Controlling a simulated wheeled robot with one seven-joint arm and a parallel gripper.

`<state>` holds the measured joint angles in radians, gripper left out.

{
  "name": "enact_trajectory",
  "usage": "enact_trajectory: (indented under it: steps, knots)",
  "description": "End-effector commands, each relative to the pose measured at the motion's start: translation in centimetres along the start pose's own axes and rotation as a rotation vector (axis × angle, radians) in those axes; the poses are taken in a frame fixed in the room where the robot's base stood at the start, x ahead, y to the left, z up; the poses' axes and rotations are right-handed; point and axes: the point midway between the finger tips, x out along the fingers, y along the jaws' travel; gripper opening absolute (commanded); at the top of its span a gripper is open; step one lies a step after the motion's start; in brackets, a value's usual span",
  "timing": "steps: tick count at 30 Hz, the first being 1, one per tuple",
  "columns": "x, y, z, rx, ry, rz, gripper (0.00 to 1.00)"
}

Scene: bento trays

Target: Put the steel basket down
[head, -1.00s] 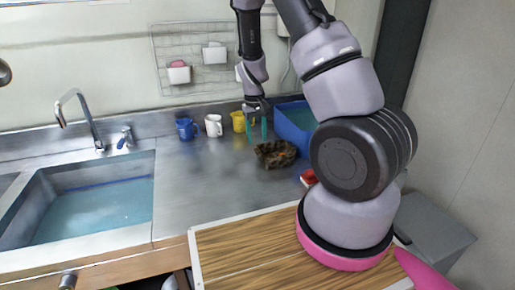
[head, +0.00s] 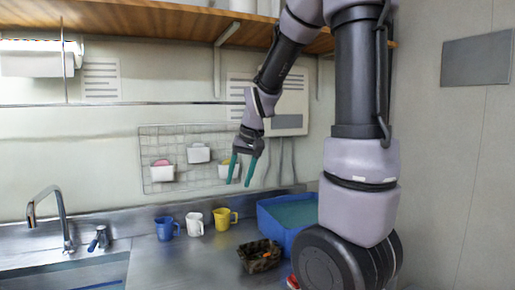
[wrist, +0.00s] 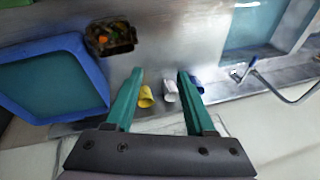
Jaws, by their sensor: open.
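A small dark basket (head: 260,256), mottled brown and black, rests on the steel counter beside the blue bin, with orange and green items inside. I take it for the steel basket, though its material is hard to tell. It also shows in the wrist view (wrist: 104,47). My gripper (head: 241,182) is open and empty, with teal fingers pointing down, raised above the counter in front of the wall rack. It is clear of the basket. The wrist view shows nothing between the fingers (wrist: 158,76) at their own height; mugs show beyond them.
A blue bin (head: 270,222) stands right of the basket. Blue (head: 166,229), white (head: 194,224) and yellow (head: 223,219) mugs stand left of it along the wall. A wire rack (head: 152,146) hangs behind; a wooden shelf (head: 170,18) is overhead. The sink (head: 70,276) lies left.

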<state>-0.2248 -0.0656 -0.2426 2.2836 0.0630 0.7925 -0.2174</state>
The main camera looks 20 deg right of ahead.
Motion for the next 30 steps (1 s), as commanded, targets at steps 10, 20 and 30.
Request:
enact_trajectory:
  steps: [10,20,30]
  knots:
    - [-12.1,-0.8,8.1,0.093,0.238,-0.097,0.55]
    - [-14.7,-0.7,12.2,0.129,0.337,-0.099,0.55]
    - [-14.8,-0.7,12.2,0.129,0.338,-0.100,0.55]
